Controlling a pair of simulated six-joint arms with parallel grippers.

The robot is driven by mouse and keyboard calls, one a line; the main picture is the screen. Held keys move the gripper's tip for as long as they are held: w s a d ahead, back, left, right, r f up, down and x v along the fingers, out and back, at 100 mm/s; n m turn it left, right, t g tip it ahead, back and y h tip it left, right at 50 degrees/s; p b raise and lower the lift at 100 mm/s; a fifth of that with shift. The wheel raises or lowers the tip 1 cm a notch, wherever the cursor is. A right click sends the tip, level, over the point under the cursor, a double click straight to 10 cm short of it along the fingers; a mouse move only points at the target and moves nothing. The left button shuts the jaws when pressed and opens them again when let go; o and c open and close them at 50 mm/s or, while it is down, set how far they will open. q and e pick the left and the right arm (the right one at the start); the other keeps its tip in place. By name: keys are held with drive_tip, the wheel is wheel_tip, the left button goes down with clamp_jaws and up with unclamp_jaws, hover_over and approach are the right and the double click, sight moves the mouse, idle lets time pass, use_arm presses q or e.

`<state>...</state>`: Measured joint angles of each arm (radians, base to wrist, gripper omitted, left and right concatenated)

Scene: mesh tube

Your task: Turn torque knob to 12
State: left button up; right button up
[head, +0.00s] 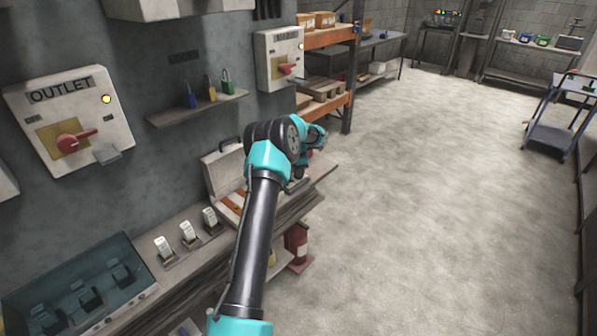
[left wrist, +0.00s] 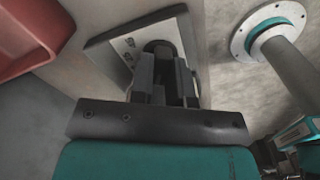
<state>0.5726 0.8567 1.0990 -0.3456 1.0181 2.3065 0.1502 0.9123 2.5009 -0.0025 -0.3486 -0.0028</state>
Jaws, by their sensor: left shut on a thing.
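In the left wrist view, the torque knob (left wrist: 158,46) is a dark round piece on a grey plate (left wrist: 108,60). Small number marks show on the plate beside it, too small to read. My left gripper (left wrist: 165,68) is shut on the knob, and its fingers cover much of it. In the head view, my left arm reaches over the workbench, and its wrist hides the knob and the fingertips. My right gripper is in neither view.
A wall box marked OUTLET (head: 95,125) has a red handle. A shelf (head: 197,108) holds several padlocks. An open case (head: 222,175) lies on the workbench, with a glass-covered tray (head: 125,250) nearer.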

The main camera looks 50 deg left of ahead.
use_arm(q)
clamp_jaws()
drive_tip(key=shift+m, duration=0.4)
drive_tip(key=m, duration=0.3)
drive_tip(key=shift+m, duration=2)
drive_tip(key=o, duration=0.6)
unclamp_jaws()
drive_tip(key=shift+o, duration=0.2)
